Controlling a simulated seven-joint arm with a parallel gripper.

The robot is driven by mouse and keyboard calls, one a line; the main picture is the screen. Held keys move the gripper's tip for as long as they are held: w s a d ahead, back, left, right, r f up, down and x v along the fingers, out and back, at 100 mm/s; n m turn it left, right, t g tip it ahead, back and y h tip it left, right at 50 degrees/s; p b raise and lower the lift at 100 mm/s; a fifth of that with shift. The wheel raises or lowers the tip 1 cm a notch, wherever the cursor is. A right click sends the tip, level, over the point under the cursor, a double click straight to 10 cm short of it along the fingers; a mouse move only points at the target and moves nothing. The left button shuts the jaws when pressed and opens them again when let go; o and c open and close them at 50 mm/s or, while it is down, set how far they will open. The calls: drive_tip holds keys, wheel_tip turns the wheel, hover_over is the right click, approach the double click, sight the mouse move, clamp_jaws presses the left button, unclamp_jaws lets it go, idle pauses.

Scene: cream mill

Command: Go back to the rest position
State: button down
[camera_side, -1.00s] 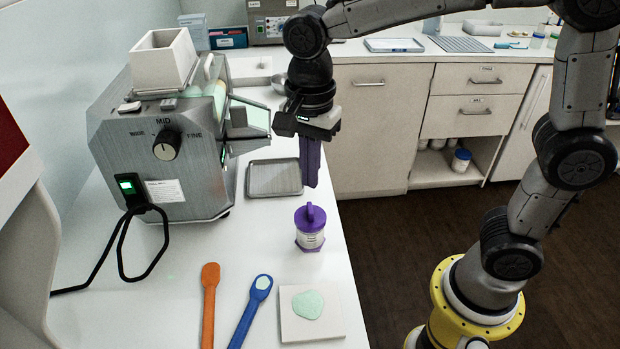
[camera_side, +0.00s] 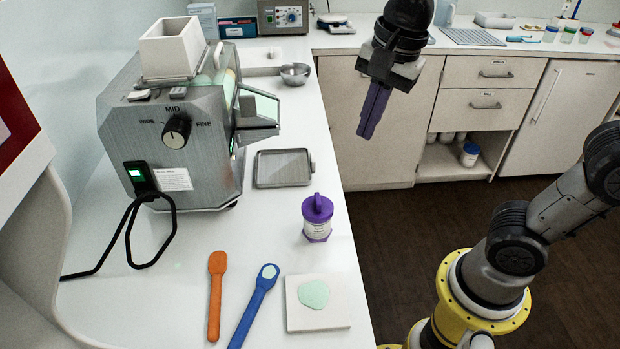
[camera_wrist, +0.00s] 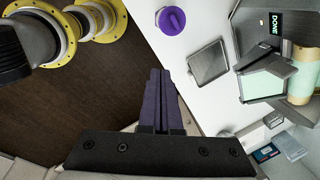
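My gripper (camera_side: 370,127) hangs in the air to the right of the bench edge, over the floor, with its dark purple fingers pointing down. The fingers lie together with nothing seen between them, as the wrist view (camera_wrist: 160,75) also shows. The grey mill (camera_side: 175,135) stands on the bench at the left with a white hopper (camera_side: 170,48) on top and its knob near MID. A purple-lidded jar (camera_side: 317,218) stands upright on the bench, apart from my gripper. The jar's lid also shows in the wrist view (camera_wrist: 171,19).
A metal tray (camera_side: 283,168) lies empty beside the mill. An orange spatula (camera_side: 215,295), a blue spatula (camera_side: 254,305) and a white slab (camera_side: 335,320) with a pale green smear lie in front. A small bowl (camera_side: 295,74) sits behind. Drawers (camera_side: 480,90) line the back.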

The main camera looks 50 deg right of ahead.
drive_tip(key=s+d+f+n+t, duration=0.1)
drive_tip(key=s+d+f+n, duration=0.1)
drive_tip(key=s+n, duration=0.3)
drive_tip(key=s+d+f+n+t, duration=0.2)
drive_tip(key=s+n, duration=0.3)
drive_tip(key=n, duration=0.6)
drive_tip(key=shift+d+f, duration=0.5)
drive_tip(key=shift+f, duration=0.05)
